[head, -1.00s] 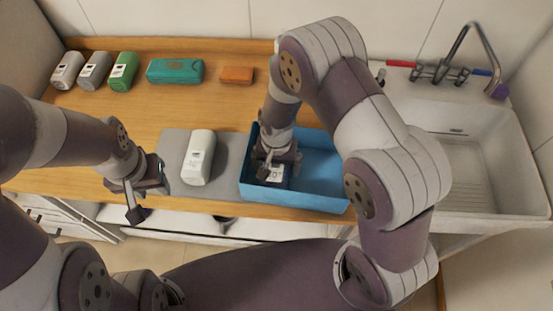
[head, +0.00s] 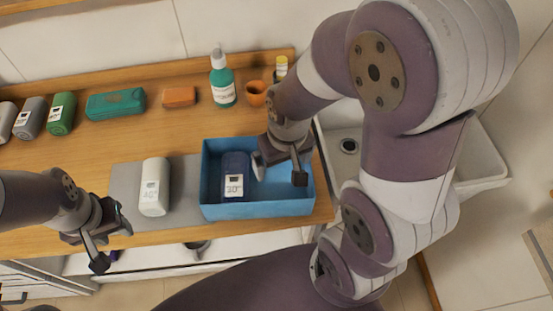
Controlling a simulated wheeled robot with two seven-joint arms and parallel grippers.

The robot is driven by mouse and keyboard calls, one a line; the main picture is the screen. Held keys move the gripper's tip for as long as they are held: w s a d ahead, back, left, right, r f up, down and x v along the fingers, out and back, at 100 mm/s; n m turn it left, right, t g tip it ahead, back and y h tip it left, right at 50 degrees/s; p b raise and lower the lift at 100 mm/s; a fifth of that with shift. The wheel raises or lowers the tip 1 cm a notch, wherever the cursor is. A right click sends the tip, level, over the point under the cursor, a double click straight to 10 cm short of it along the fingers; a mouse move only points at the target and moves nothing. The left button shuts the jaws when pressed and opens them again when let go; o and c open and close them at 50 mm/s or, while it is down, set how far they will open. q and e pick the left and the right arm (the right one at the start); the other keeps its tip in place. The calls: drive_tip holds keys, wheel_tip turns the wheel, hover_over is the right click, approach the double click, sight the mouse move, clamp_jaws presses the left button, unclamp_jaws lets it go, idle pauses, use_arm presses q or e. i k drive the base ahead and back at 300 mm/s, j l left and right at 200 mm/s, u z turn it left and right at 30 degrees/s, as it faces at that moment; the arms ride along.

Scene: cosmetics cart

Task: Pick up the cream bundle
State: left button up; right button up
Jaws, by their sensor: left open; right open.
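A cream-white bundle (head: 154,187) with a label, apparently reading 40°, lies on the grey mat (head: 124,180) near the front of the wooden counter. A dark blue bundle (head: 235,168) with a white label lies in the blue bin (head: 258,209), right of the mat. My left gripper (head: 108,243) is open and empty, left of the cream-white bundle and apart from it, near the counter's front edge. My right gripper (head: 279,172) is open and empty at the bin, just right of the dark blue bundle.
Grey (head: 29,118) and green (head: 61,114) bundles stand at the back left, beside a partly cut-off pale one. A teal case (head: 116,103), orange block (head: 179,96), teal bottle (head: 222,80) and orange cup (head: 256,93) line the back. The sink (head: 347,130) is right.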

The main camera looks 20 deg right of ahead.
sight(154, 195)
drive_tip(key=z, duration=1.95)
drive_tip(key=u, duration=2.45)
drive_tip(key=l+u, duration=0.2)
drive_tip(key=u, duration=0.25)
drive_tip(key=k+l+u, duration=0.1)
drive_tip(key=u, duration=0.35)
drive_tip(key=k+l+u, duration=0.15)
drive_tip(key=u, duration=0.3)
drive_tip(key=k+l+u, duration=0.1)
drive_tip(key=u, duration=0.35)
drive_tip(key=i+l, duration=0.15)
